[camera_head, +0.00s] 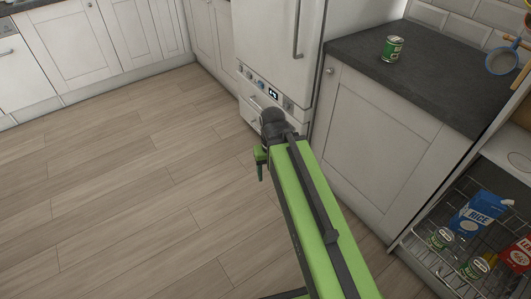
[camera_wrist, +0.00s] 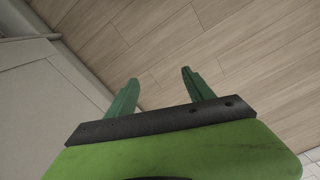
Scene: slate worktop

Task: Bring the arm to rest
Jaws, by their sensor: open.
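My green arm reaches out over the wooden floor in the head view, and my gripper (camera_head: 260,165) hangs at its far end, in front of the white fridge. In the wrist view my gripper (camera_wrist: 158,92) shows two green fingers standing apart with nothing between them. Only bare floor (camera_wrist: 150,50) shows beyond the fingertips. The gripper touches nothing that I can see.
Below, a wire rack (camera_head: 445,262) holds a blue rice box (camera_head: 478,213) and cans. The white fridge (camera_head: 275,50) stands behind my gripper. The floor (camera_head: 120,190) at left is clear.

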